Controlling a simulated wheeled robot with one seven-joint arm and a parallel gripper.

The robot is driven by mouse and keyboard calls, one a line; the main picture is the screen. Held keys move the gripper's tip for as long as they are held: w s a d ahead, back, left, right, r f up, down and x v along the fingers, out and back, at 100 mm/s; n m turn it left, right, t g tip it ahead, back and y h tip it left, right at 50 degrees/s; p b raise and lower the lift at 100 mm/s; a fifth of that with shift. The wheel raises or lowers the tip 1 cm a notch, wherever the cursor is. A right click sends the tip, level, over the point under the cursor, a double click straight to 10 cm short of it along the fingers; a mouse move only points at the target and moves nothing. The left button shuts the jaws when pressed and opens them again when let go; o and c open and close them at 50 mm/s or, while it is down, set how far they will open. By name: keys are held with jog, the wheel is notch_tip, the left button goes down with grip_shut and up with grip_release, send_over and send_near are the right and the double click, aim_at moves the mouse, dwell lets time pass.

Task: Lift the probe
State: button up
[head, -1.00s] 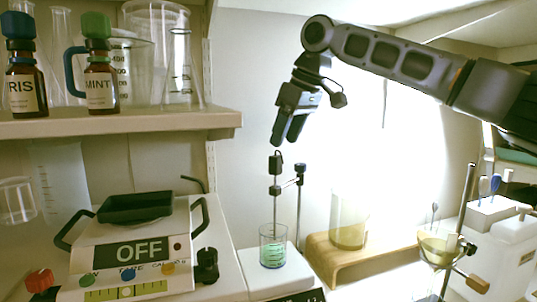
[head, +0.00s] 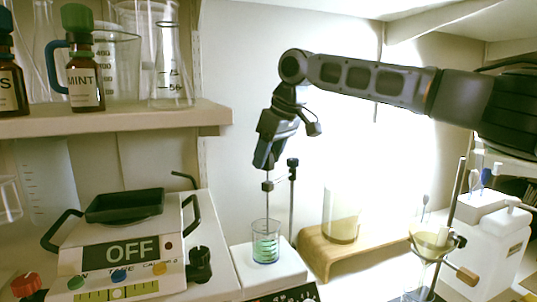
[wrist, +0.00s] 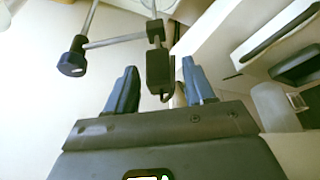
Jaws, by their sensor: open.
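The probe (head: 267,203) is a thin upright rod that stands in a glass beaker (head: 266,243) of green liquid. Its black head shows in the wrist view (wrist: 159,68), between and slightly beyond my two blue-grey fingers. My gripper (head: 263,161) is open and points down around the top of the probe in the head view; it also shows in the wrist view (wrist: 160,82). The fingers look apart from the head, with a gap on both sides. In the head view the probe's top is hidden by the fingers. A stand rod (head: 292,205) with a side clamp is beside the probe.
The beaker stands on a white plate device (head: 285,268). A scale (head: 130,250) reading OFF is at left, below a shelf (head: 120,119) with bottles and glassware. A wooden riser (head: 330,255) with a jar and a funnel stand (head: 455,210) are at right.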

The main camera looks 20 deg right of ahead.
jog(key=shift+c, duration=0.4)
grip_shut()
notch_tip(320, 180, up, 6)
jog(key=p, duration=0.7)
jog(key=shift+a+r, duration=0.15)
jog(key=shift+r+p, duration=0.4)
jog(key=shift+r, duration=0.1)
jog(key=shift+c, duration=0.3)
grip_release()
jog(key=shift+o, duration=0.7)
